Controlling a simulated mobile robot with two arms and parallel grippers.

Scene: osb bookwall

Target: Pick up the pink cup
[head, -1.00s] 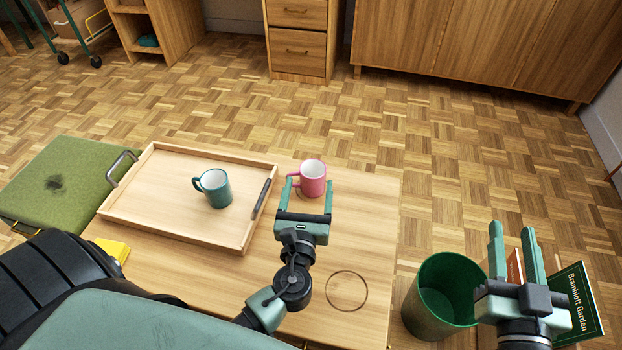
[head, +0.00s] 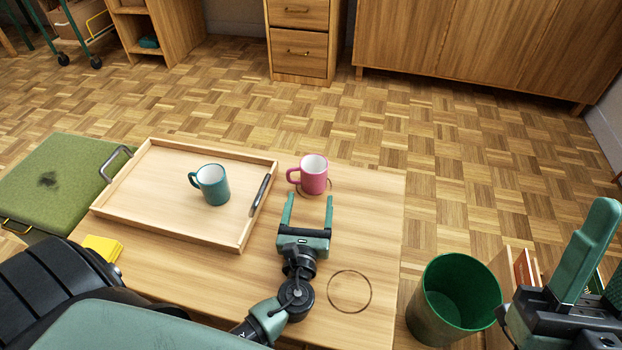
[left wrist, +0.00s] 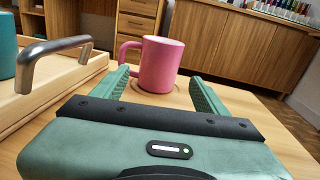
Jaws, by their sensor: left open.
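The pink cup (head: 315,178) stands upright on the wooden table, right of the tray, with its handle to the left. In the left wrist view the pink cup (left wrist: 158,64) is just beyond the finger gap, its handle pointing left. My left gripper (head: 309,197) is open and empty, on the near side of the cup, with its two fingers pointing at it. Its fingers also show in the left wrist view (left wrist: 160,88), apart and not closed on the cup. My right gripper (head: 598,265) is at the right edge, partly cut off, its fingers apart.
A wooden tray (head: 165,222) with metal handles holds a teal mug (head: 213,185). A green bin (head: 455,300) stands right of the table. A yellow block (head: 103,248) lies at the table's left. A ring mark (head: 350,291) is on the bare near-right tabletop.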

